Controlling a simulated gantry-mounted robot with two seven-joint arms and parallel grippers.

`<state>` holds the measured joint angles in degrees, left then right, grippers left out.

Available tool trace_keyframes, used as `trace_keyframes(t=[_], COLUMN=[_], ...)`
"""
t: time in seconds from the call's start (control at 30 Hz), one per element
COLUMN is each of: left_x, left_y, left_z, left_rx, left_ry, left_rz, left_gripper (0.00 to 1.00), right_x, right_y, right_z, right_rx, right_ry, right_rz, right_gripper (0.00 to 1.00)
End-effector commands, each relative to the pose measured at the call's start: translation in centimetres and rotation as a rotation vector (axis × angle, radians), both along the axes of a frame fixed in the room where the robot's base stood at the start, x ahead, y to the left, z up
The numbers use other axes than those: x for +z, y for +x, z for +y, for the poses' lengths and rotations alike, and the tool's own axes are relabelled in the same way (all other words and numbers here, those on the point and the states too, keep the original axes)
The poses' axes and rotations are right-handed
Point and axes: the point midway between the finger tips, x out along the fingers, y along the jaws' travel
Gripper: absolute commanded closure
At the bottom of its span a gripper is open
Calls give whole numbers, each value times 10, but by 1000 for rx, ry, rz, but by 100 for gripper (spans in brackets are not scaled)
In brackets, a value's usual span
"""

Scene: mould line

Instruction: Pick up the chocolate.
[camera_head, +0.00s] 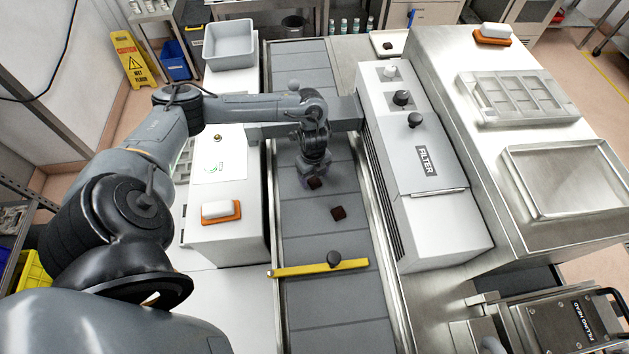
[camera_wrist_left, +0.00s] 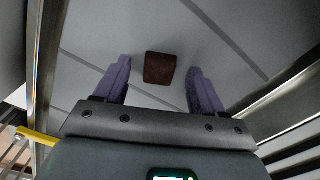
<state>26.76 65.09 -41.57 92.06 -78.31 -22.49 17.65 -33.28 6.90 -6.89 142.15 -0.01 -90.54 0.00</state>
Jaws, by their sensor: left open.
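A dark brown square chocolate (camera_head: 315,183) lies on the grey conveyor belt. My left gripper (camera_head: 312,174) is right above it, pointing down. In the left wrist view a chocolate (camera_wrist_left: 159,68) shows between the two purple fingers, with a gap on each side. The fingers are spread and hold nothing. My right gripper is not in view.
A yellow bar (camera_head: 320,267) with a dark knob crosses the belt in front. A white FILTER housing (camera_head: 425,180) stands along the belt's right side. A white block on an orange base (camera_head: 221,211) sits at left. A small white tray (camera_head: 378,48) stands beyond.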

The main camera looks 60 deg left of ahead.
Motion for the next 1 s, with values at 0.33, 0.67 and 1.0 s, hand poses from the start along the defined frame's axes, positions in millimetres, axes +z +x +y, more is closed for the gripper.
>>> trace_keyframes(t=[0.33, 0.67, 1.0], left_x=[-9, -9, -9], left_y=[0, 0, 0], left_z=[0, 0, 0], left_rx=[0, 0, 0], left_ry=[1, 1, 1], left_rz=[0, 0, 0], left_gripper=[30, 76, 90], right_x=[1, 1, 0], right_y=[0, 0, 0], right_z=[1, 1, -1], right_rx=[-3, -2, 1], right_ry=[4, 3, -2], right_rz=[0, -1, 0], right_gripper=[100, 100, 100])
